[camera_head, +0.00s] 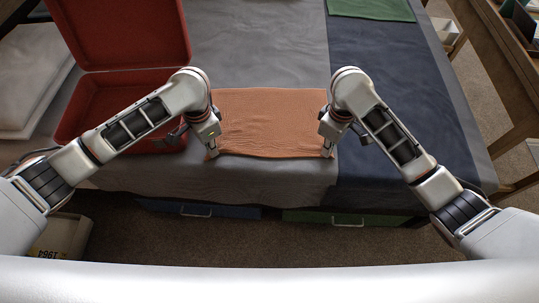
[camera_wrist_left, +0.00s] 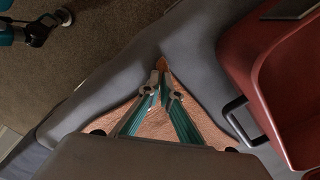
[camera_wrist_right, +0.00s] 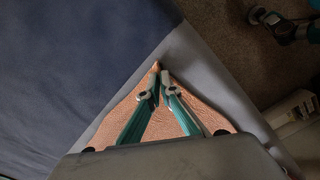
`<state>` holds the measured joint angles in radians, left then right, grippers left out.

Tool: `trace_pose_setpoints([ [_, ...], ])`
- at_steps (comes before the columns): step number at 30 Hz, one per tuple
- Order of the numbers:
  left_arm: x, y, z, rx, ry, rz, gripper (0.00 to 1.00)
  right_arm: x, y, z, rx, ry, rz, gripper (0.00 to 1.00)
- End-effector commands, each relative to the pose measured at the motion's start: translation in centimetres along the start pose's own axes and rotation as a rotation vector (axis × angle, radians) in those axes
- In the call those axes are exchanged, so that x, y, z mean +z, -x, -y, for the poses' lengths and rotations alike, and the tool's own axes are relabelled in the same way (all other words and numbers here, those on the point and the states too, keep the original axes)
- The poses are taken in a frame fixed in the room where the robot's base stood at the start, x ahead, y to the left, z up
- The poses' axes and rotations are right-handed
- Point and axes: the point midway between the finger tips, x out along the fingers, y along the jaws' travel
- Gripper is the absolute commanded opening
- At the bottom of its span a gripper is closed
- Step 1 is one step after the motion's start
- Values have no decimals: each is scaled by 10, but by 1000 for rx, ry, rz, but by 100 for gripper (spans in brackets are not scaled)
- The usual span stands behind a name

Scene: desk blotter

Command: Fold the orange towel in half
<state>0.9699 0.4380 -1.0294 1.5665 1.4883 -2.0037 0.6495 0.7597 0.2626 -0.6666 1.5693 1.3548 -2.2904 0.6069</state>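The orange towel (camera_head: 268,120) lies spread flat on the grey cover, its near edge between my two grippers. My left gripper (camera_head: 211,155) is at the towel's near left corner. In the left wrist view its fingers (camera_wrist_left: 161,70) come together on the corner, with a bit of towel poking out past the tips. My right gripper (camera_head: 327,154) is at the near right corner. In the right wrist view its fingers (camera_wrist_right: 160,72) are closed together with a small piece of towel at the tips. The towel also shows under both wrists (camera_wrist_left: 155,125), (camera_wrist_right: 203,113).
An open red case (camera_head: 95,100) stands left of the towel, close to my left arm. A dark blue cloth strip (camera_head: 385,60) lies to the right. A green cloth (camera_head: 370,9) lies at the far right. The grey cover (camera_head: 258,45) beyond the towel is clear.

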Motion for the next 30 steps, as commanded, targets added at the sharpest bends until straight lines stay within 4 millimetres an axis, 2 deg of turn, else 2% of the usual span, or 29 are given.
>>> trace_pose_setpoints([
  [10, 3, -5, 0, 2, 1, 9, 0, 2, -5, 2, -5, 1, 7, 0],
  [16, 1, 4, 3, -8, 1, 2, 0, 0, 5, -1, 5, 1, 0, 0],
  [20, -3, 22, 8, -25, 1, -12, 0, -4, 23, -6, 22, 1, -14, 0],
  [30, -15, 86, 22, -81, 1, -58, 0, -16, 86, -21, 79, 0, -60, 0],
])
